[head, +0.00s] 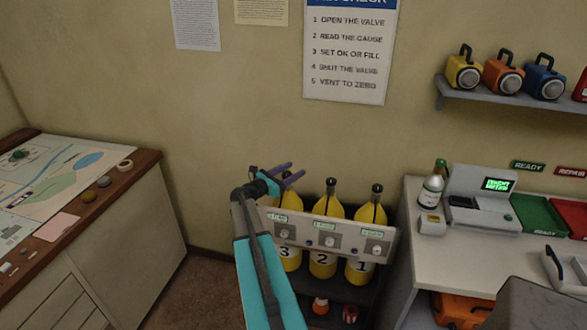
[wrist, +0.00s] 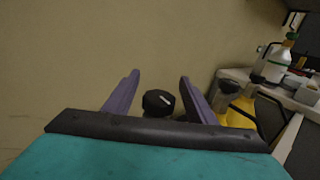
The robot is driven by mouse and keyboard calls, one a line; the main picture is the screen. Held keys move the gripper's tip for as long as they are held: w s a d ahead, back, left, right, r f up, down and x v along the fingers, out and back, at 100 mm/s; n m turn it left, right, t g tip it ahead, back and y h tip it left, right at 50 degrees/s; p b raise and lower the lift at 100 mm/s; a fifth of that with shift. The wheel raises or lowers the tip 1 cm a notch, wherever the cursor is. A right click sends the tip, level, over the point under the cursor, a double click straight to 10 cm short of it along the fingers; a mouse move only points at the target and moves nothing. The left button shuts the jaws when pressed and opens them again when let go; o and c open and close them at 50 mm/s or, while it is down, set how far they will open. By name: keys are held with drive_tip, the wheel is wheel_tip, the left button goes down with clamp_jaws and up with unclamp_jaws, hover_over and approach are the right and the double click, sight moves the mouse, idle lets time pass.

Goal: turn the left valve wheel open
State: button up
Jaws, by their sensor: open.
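Three yellow cylinders numbered 3, 2 and 1 stand in a rack behind a pale panel (head: 335,236). The left cylinder, 3 (head: 291,205), has its top partly hidden by my gripper (head: 288,171). In the wrist view, a black valve wheel (wrist: 158,101) with a white mark lies between the two purple fingers of my gripper (wrist: 158,82). The fingers are open, with a gap on each side of the wheel. The middle cylinder, 2 (head: 328,207), and right cylinder, 1 (head: 371,213), have dark tops.
A second dark top (wrist: 230,87) stands close right of my fingers in the wrist view. A counter (head: 455,250) with a bottle (head: 432,190) and a grey device (head: 482,200) is to the right. A map table (head: 110,190) is left. The wall behind is close.

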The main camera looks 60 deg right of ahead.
drive_tip(key=shift+s+d, duration=0.15)
drive_tip(key=shift+d, duration=0.4)
drive_tip(key=c, duration=1)
drive_tip(key=shift+c, duration=0.2)
